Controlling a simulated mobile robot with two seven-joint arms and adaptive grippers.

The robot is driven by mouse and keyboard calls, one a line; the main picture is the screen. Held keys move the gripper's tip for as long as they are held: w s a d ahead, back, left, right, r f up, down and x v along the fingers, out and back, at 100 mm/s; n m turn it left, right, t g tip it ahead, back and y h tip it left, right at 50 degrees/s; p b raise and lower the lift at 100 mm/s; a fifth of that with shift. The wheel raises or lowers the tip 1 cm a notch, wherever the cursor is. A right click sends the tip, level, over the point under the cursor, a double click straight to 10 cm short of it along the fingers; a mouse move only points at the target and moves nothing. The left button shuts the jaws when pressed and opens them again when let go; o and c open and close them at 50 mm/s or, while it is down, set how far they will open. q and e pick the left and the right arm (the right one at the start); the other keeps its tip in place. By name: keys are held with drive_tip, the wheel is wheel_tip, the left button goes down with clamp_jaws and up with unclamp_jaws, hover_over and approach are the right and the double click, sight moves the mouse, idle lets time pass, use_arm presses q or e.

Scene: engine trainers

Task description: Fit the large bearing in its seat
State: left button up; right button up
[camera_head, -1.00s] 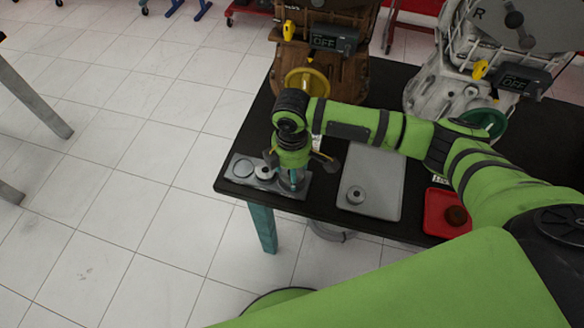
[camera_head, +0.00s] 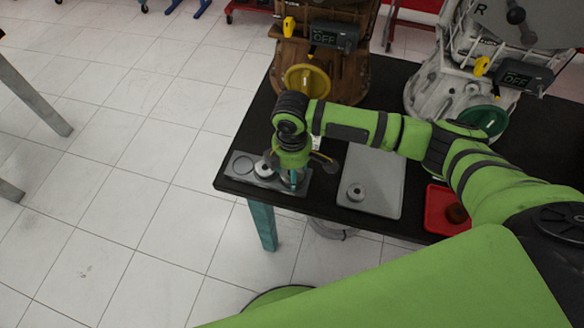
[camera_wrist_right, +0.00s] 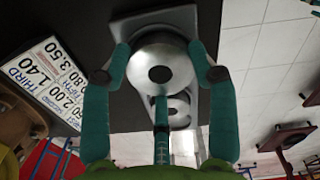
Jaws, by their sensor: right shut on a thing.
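My right gripper (camera_head: 291,181) is over the right end of the grey seat plate (camera_head: 234,176), pointing down. In the right wrist view, its teal fingers (camera_wrist_right: 162,75) are shut on a round, shiny metal bearing with a dark centre hole, which looks like the large bearing (camera_wrist_right: 160,55). The bearing is at the plate (camera_wrist_right: 186,16); I cannot tell whether it is in a seat or just above it. Another metal ring piece (camera_wrist_right: 181,116) is close beside it; a ring piece (camera_head: 264,170) also shows mid-plate in the head view. The plate's left round seat (camera_head: 243,167) is visible. My left gripper is out of view.
A grey tray (camera_head: 376,170) holds a small ring part (camera_head: 356,192). A red tray (camera_head: 436,222) holds a brown part (camera_head: 456,213). A brown engine (camera_head: 345,80) and a white engine (camera_head: 430,92) stand behind on the black table (camera_head: 232,190). The plate is near the front-left corner.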

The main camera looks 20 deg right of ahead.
idle(0.3)
drive_tip(key=o, duration=1.5)
drive_tip(key=shift+f, duration=0.1)
wheel_tip(320, 180, up, 12)
